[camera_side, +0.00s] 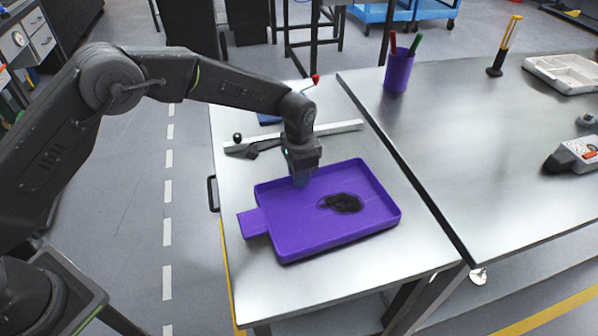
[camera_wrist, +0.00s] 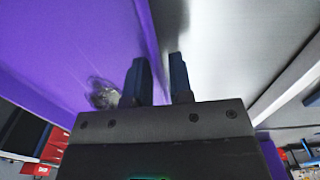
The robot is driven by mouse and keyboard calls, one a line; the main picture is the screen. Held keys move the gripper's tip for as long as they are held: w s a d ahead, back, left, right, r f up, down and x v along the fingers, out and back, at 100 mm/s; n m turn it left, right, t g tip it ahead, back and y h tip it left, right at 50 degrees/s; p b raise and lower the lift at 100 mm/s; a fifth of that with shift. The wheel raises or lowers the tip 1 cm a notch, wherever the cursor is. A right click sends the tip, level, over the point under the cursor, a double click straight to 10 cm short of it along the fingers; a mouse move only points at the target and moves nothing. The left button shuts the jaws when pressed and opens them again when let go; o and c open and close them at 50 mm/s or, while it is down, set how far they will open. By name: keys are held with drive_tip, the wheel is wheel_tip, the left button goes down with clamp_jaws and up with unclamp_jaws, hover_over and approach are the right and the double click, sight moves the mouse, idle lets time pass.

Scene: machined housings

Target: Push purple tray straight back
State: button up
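The purple tray (camera_side: 330,240) lies flat on the metal bench, with a flat tab at its left end. It also fills the upper left of the wrist view (camera_wrist: 70,50). A dark tangled clump (camera_side: 343,203) lies on its floor. My gripper (camera_side: 302,182) is lowered at the tray's far wall. In the wrist view my two dark fingers (camera_wrist: 160,85) stand a little apart, one on the tray side and one toward the bare bench, with the wall's edge running between them. Whether they press on the wall cannot be told.
A pale bar (camera_side: 335,128) and a dark tool (camera_side: 252,148) lie behind the tray, with a blue item (camera_side: 268,119) beyond. A purple cup with pens (camera_side: 398,72) stands on the neighbouring bench (camera_side: 460,130), across a dark gap. Bare bench shows in front of the tray.

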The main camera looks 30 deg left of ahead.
clamp_jaws()
drive_tip(key=shift+w+a, duration=4.9)
drive_tip(key=shift+w, duration=0.05)
drive_tip(key=shift+o, duration=1.4)
unclamp_jaws()
drive_tip(key=shift+a, duration=0.15)
drive_tip(key=shift+r, duration=0.1)
wheel_tip(320, 180, up, 14)
drive_tip(key=shift+s+d+f, duration=0.15)
drive_tip(key=shift+d+f, duration=0.05)
drive_tip(key=shift+d, duration=0.2)
